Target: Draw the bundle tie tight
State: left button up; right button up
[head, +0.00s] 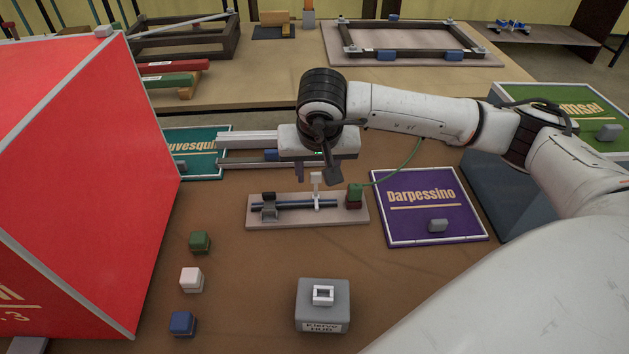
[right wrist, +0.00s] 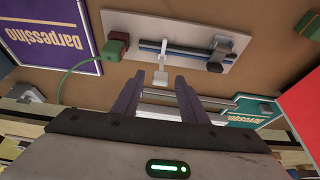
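A light board (head: 345,215) on the brown table carries a bundle of dark and blue rods or cables (head: 290,206). A white tie (head: 316,190) stands up around or beside the bundle; I cannot tell how snug it is. In the right wrist view its pale tab (right wrist: 160,77) points toward my gripper. A dark clamp (head: 268,208) holds the bundle's left end. My right gripper (head: 315,173) is just behind and above the tie. In the right wrist view its fingers (right wrist: 160,83) are spread, with the tab in line with the gap and no visible grip. My left gripper is out of view.
A large red box (head: 95,170) fills the left. A green and red block (head: 354,195) with a green cable sits at the board's right end. A purple Darpessino panel (head: 435,205) lies to the right. A grey hub (head: 323,300) and small coloured blocks (head: 191,279) stand in front.

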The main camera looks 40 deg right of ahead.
jog(key=shift+p+v, duration=0.85)
jog(key=shift+v, duration=0.5)
pick_arm(q)
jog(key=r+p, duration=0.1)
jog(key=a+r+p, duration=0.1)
jog(key=p, duration=0.1)
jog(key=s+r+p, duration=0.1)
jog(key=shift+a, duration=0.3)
pick_arm(e)
jog(key=v, duration=0.7)
jog(key=shift+r, duration=0.3)
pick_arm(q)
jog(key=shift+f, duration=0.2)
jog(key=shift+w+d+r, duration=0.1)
